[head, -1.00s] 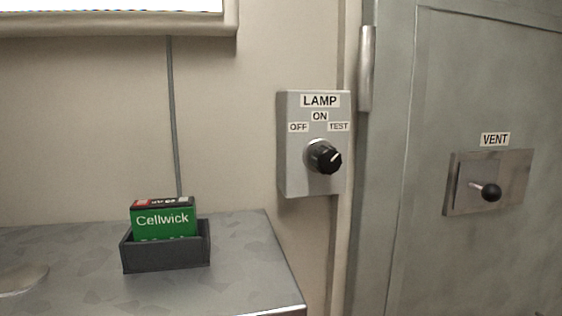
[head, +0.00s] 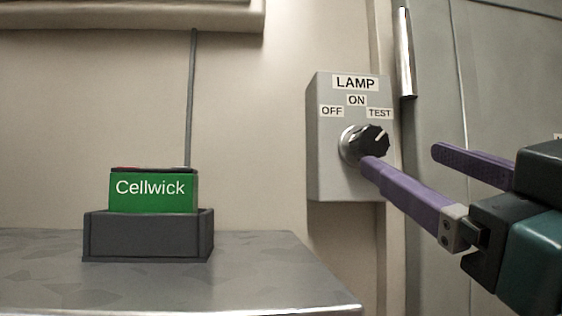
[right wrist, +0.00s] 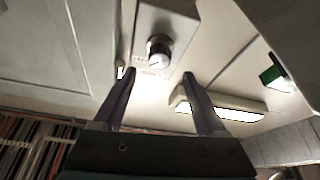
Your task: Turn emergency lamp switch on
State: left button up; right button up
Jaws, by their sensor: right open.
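The grey lamp switch box (head: 330,165) is on the wall, with labels OFF, ON and TEST under LAMP. Its black round knob (head: 371,143) has a white mark slanting to the upper right, on the TEST side. My right gripper (head: 404,158) is open and empty at the box. In the head view one purple finger's tip overlaps the knob's lower edge; the other is to its right. I cannot tell whether they touch. In the right wrist view the knob (right wrist: 158,50) appears ahead, between the lines of the two fingers (right wrist: 158,77). My left gripper is not in view.
A green Cellwick box (head: 152,190) stands in a dark tray (head: 150,238) on the grey cabinet top (head: 270,265) at left. A grey metal door (head: 432,60) with a bright vertical hinge (head: 405,55) is at right. A conduit (head: 191,100) runs down the wall.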

aim_at(375, 143)
jog(key=p+x, duration=0.1)
jog(key=x, duration=0.1)
jog(key=p+x, duration=0.1)
jog(key=x, duration=0.2)
jog(key=p+x, duration=0.1)
jog(key=x, duration=0.1)
jog(key=shift+w+r+p, duration=0.15)
jog(key=shift+r+p, duration=0.2)
jog(key=shift+w, duration=0.55)
grip_shut()
